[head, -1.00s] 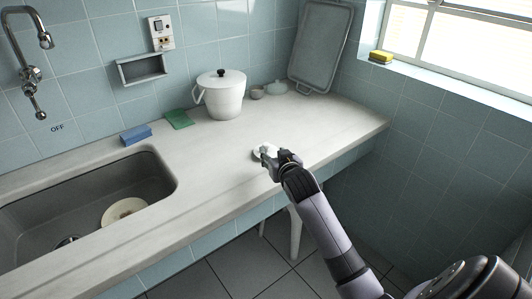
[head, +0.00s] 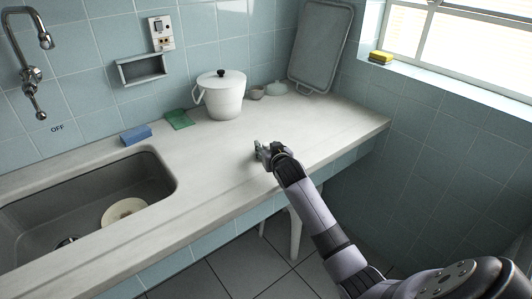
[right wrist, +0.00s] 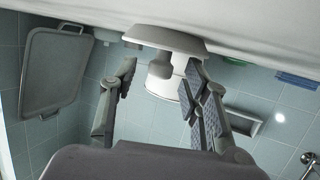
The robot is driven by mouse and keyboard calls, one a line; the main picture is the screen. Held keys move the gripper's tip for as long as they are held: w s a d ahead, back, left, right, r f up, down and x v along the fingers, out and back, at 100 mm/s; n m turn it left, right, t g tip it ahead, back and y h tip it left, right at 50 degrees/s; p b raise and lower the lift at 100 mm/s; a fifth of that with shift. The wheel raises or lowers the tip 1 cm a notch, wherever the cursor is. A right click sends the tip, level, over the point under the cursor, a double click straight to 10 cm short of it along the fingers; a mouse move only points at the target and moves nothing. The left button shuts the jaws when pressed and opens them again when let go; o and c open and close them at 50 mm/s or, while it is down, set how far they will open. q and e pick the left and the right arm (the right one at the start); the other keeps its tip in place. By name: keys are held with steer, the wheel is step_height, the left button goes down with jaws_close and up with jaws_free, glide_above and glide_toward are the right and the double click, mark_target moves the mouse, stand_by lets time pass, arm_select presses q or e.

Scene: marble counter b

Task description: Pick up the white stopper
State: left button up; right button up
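The white stopper (right wrist: 165,38) shows in the right wrist view as a wide pale disc with a narrower knob, its disc by the counter surface at the top of the picture. My right gripper (right wrist: 161,72) is open, with one finger on each side of the stopper's knob. I see gaps and no clear contact. In the head view my right gripper (head: 262,151) is low over the counter near its front edge and hides most or all of the stopper. My left gripper is not in view.
A white lidded pot (head: 222,100) stands behind on the counter (head: 215,150). A blue sponge (head: 136,134) and a green pad (head: 179,119) lie left of it. A tray (head: 320,45) leans in the corner. The sink (head: 150,172) is at left. Counter around my gripper is clear.

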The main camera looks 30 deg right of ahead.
jaws_close()
stand_by(0.3)
steer(key=shift+r, duration=0.1)
